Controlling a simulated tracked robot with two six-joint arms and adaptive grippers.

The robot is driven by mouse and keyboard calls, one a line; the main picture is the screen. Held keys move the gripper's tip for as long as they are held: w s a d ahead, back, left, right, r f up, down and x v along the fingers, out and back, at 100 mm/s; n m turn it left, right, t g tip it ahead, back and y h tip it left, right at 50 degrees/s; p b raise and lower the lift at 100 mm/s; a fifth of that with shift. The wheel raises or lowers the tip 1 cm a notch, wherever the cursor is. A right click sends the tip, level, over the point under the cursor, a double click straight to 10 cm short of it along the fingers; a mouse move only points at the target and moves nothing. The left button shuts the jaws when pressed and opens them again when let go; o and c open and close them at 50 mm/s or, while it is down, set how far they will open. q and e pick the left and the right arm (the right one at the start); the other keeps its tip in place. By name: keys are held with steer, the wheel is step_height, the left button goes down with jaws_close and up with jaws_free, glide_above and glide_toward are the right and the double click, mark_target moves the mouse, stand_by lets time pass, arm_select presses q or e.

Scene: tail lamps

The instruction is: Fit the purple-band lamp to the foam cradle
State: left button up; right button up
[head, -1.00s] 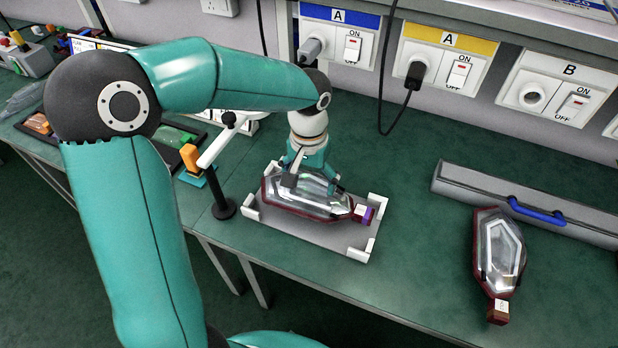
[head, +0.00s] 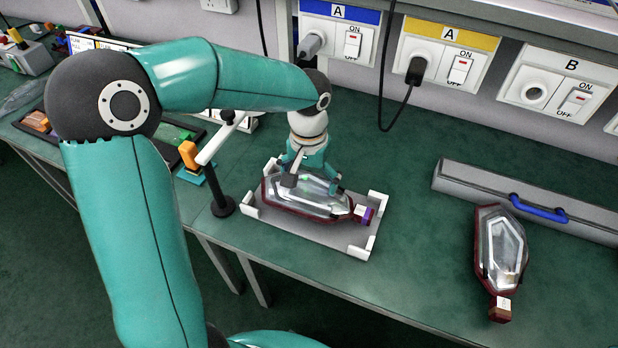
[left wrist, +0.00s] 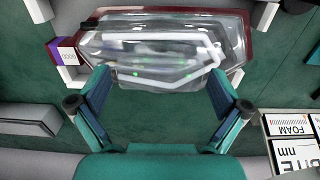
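The purple-band lamp (head: 310,208) has a clear lens, a dark red rim and a purple band on its right end. It lies flat inside the white corner posts of the grey foam cradle (head: 330,234). In the left wrist view the lamp (left wrist: 150,50) lies across the top, its purple band at the left, with cradle corners beside it. My left gripper (head: 313,184) is over the lamp. Its fingers (left wrist: 158,82) are spread wide, with the lens edge near the tips; contact is unclear. My right gripper is out of view.
A second red-rimmed lamp (head: 501,250) with a pale band lies on the right of the green bench. Behind it is a grey box with a blue handle (head: 538,208). A black post (head: 222,200) stands left of the cradle. Sockets line the back wall.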

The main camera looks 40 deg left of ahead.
arm_select(q)
step_height(320, 180, up, 12)
stand_by(0.6)
